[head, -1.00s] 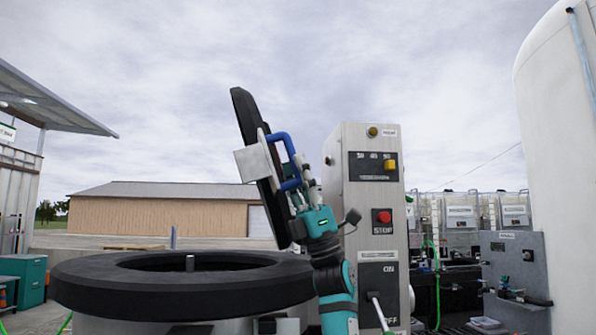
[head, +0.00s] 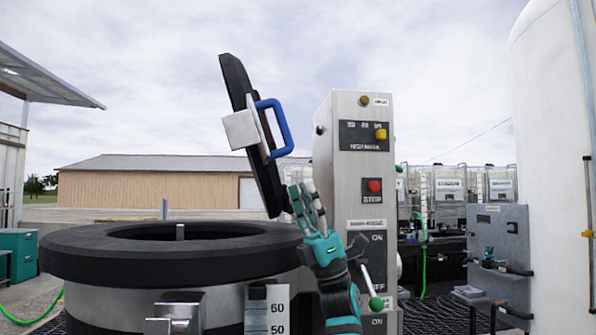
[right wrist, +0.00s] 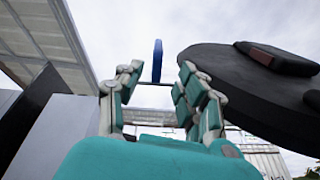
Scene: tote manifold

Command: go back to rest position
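My right gripper (head: 308,205) is teal and grey, in front of the tank's right rim in the head view. It points up, just below and right of the blue handle (head: 276,128) on the raised black lid (head: 238,85). In the right wrist view my right gripper (right wrist: 160,97) has its fingers spread with nothing between them. The handle (right wrist: 157,60) shows beyond the fingertips there, apart from them. The black lid (right wrist: 250,95) fills the right side of that view. My left gripper is in neither view.
The open round tank has a thick black rim (head: 100,255). A steel control box (head: 350,200) with a red stop button and a green-tipped lever (head: 376,302) stands close right of my gripper. A white tank (head: 550,150) is at far right.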

